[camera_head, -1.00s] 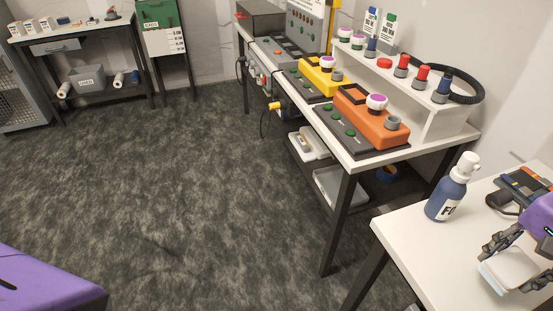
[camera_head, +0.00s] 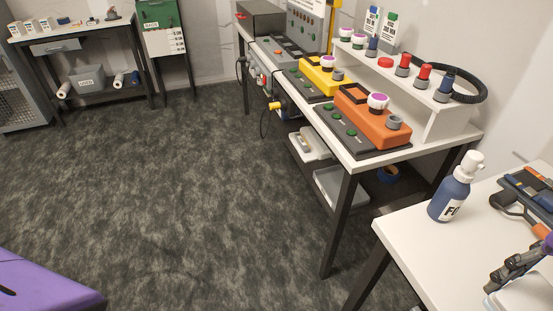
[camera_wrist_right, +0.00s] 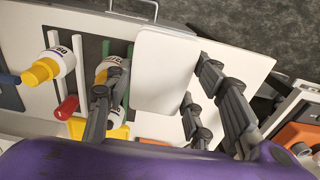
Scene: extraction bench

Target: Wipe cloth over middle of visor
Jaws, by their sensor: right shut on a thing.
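My right gripper (camera_head: 515,268) is at the lower right edge of the head view, low over the white side table (camera_head: 410,245). It is shut on a white, flat, pad-like thing, which I take for the cloth (camera_head: 525,296); the frame cuts part of it off. In the right wrist view the white pad (camera_wrist_right: 165,65) reaches out between the dark fingers of the right gripper (camera_wrist_right: 150,100). I cannot make out the visor in either view. My left gripper is not in view.
A blue spray bottle (camera_head: 450,199) stands near the side table's back corner. An orange and grey tool (camera_head: 527,200) lies to its right. A bench with a yellow box (camera_head: 318,76) and an orange box (camera_head: 365,120) stands behind. Yellow-capped bottles (camera_wrist_right: 48,67) show in the wrist view.

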